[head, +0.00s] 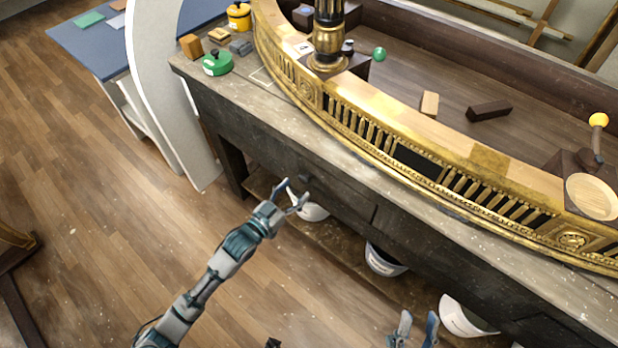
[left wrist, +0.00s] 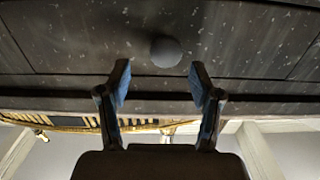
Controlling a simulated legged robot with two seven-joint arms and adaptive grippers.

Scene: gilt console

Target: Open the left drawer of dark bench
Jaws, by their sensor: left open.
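The dark bench (head: 215,105) runs diagonally across the head view. Its left drawer (head: 340,197) has a front that looks flush with the bench. A round dark knob (head: 305,178) sits on this drawer front; it also shows in the left wrist view (left wrist: 165,51). My left gripper (head: 294,190) is open and empty just in front of the knob. In the left wrist view, its fingertips (left wrist: 159,70) are on either side of the knob's line, with the knob a little beyond them. My right gripper (head: 418,318) is at the bottom edge, its two fingers apart and empty.
A curved gilt rail (head: 400,160) stands on the bench top. The wooden floor (head: 110,220) at left is clear.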

